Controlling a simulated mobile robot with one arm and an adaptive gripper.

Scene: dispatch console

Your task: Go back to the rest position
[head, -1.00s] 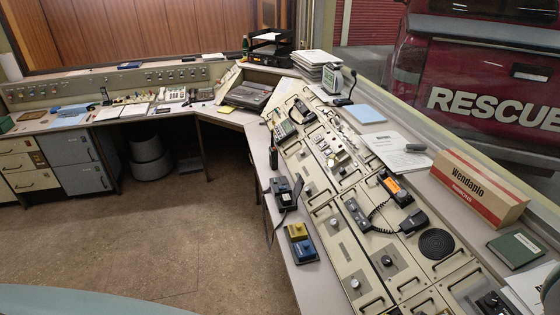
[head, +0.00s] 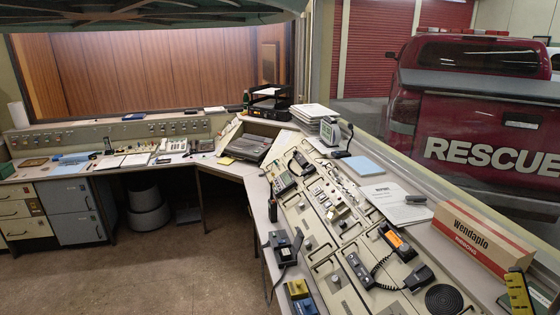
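I cannot make out my gripper or its fingers in the head view. A yellow piece with dark marks (head: 519,291) stands tilted at the lower right, in front of the console's right end. It is cut off by the bottom edge, and I cannot tell whether it belongs to my arm or is a separate thing. The task names no object.
The console desk (head: 300,240) runs along the right. On it are a Wendaplo box (head: 480,238), an orange-screened radio (head: 397,242), a black handset (head: 418,278) and yellow and blue boxes (head: 300,297). Open brown floor (head: 160,265) lies at the left.

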